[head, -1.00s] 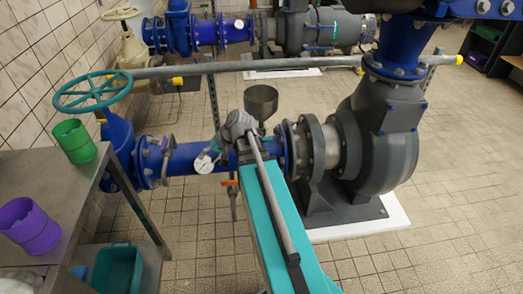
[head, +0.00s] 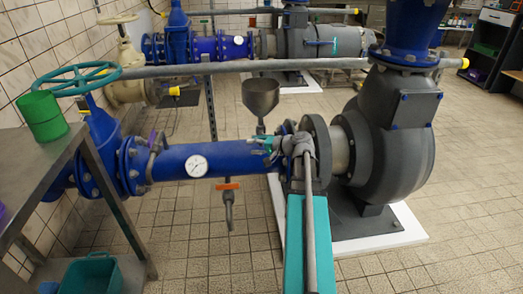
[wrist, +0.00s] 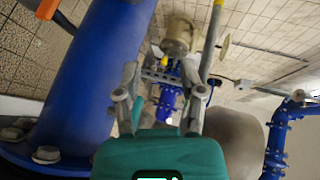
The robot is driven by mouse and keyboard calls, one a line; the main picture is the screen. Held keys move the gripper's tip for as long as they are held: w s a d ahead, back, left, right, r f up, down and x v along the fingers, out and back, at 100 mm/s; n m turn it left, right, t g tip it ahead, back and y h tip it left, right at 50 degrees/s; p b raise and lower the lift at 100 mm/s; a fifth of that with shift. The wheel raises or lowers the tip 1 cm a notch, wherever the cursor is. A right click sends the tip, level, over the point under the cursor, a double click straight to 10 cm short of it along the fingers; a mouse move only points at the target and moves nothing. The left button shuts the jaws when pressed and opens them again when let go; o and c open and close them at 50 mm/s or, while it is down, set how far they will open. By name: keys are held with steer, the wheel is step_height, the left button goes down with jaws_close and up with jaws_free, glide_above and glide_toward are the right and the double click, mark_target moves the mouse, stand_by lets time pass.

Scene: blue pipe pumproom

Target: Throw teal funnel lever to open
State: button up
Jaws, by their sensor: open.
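The grey funnel (head: 261,95) stands above the blue pipe in the head view. A short teal piece, which looks like the funnel lever (wrist: 138,107), shows between the fingers, nearer the left one. I cannot tell whether it touches that finger. In the head view I cannot tell the lever apart from my teal gripper. A rounded grey shape at the wrist view's right may be the funnel.
The blue pipe (head: 195,160) carries a white gauge (head: 196,166), with an orange-handled valve (head: 228,186) below. A grey pump (head: 390,140) stands right. A teal handwheel (head: 75,79) and a bench with a green cup (head: 44,117) are left. Open floor lies to the right.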

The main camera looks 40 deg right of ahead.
mark_target(262, 137)
steer(key=s+d+f+m+t+h+b, duration=0.1)
steer(key=s+d+f+m+t+b, duration=0.1)
steer(key=d+b, duration=0.2)
steer(key=s+d+f+m+t+h+b, duration=0.1)
steer(key=d+b, duration=0.4)
steer(key=d, duration=0.5)
step_height(262, 137, down, 2)
steer(key=shift+s+m+t+h, duration=0.4)
steer(key=shift+s+m+t, duration=0.2)
steer(key=shift+s+t, duration=0.45)
steer(key=shift+a, duration=0.1)
steer(key=shift+f+x, duration=0.2)
steer(key=shift+x, duration=6.65)
steer(key=shift+a, duration=0.1)
jaws_close()
